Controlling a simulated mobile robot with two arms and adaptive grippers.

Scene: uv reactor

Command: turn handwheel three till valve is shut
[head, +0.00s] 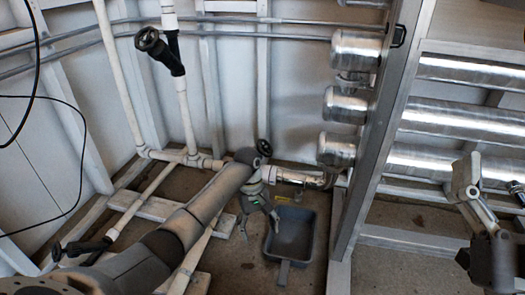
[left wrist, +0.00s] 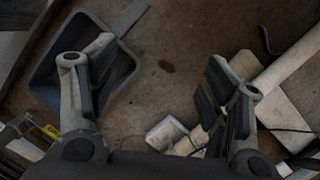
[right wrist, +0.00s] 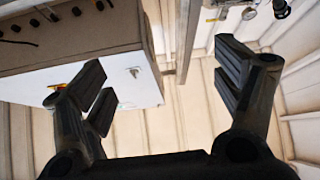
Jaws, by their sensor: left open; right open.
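Three dark handwheels show in the head view: an upper one (head: 149,39) on a white pipe, a middle one (head: 264,148) just beyond my left arm, and a lower one (head: 58,252) at the lower left. I cannot tell which is number three. My left gripper (head: 259,220) points down over the floor, open and empty, below the middle handwheel and beside the grey bin. Its open fingers (left wrist: 160,88) also show in the left wrist view, with no handwheel between them. My right gripper (head: 476,183) is raised at the right, open and empty (right wrist: 165,85), away from the handwheels.
A grey bin (head: 282,262) stands on the floor beside my left gripper. White pipes (head: 186,110) run along the corrugated wall. A metal frame (head: 377,150) with shiny cylinders (head: 345,105) stands to the right. A white cabinet (right wrist: 85,60) shows in the right wrist view.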

